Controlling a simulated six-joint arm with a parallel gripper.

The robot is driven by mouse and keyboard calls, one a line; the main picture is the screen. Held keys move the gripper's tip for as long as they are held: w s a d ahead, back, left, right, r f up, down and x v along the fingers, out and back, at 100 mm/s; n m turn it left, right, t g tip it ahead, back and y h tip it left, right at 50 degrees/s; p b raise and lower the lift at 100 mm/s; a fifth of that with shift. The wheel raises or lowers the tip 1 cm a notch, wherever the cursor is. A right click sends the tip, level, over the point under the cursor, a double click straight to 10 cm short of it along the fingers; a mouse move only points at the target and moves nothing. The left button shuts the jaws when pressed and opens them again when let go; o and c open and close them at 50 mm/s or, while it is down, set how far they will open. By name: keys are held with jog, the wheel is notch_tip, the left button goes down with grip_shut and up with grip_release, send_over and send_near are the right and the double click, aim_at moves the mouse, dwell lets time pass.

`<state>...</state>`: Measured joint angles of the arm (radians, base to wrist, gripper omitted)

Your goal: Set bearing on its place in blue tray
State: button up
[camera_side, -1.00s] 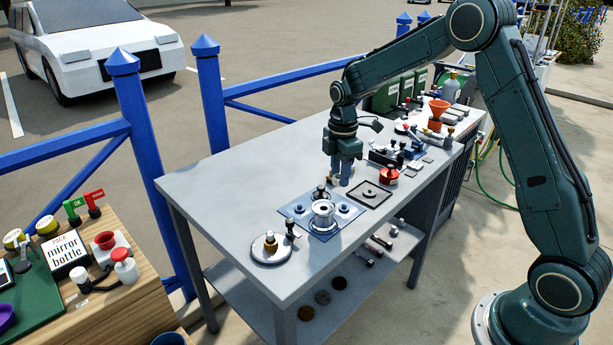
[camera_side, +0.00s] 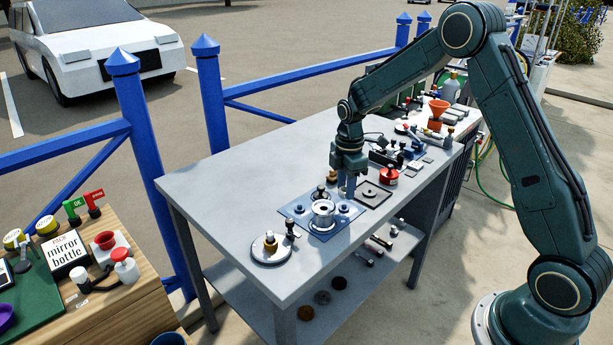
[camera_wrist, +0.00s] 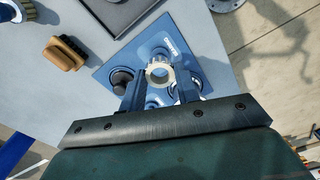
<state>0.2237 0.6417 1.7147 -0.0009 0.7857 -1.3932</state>
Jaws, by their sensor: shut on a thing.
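The bearing (camera_wrist: 158,73), a pale metal ring with rollers around it, sits between my fingertips in the wrist view. My gripper (camera_wrist: 159,84) is shut on it. The blue tray (camera_wrist: 112,55) lies behind the bearing in that view, with white lettering near the ring. In the side view the blue tray (camera_side: 295,211) lies on the bench, and my gripper (camera_side: 347,191) is low at its back right edge. The bearing cannot be made out in the side view. Whether it touches the tray is unclear.
A silver drum (camera_side: 322,208) and dark knobs stand on the tray. A brush (camera_wrist: 65,53) lies just beside it. The bench's left part is clear.

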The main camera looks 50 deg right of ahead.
aim_at(344, 204)
jog(key=shift+f, duration=1.45)
jog(key=shift+f, duration=0.6)
dwell(0.7)
jog(key=o, duration=0.7)
jog(key=shift+r, duration=0.15)
notch_tip(344, 204, up, 11)
dwell(1.2)
dwell(0.5)
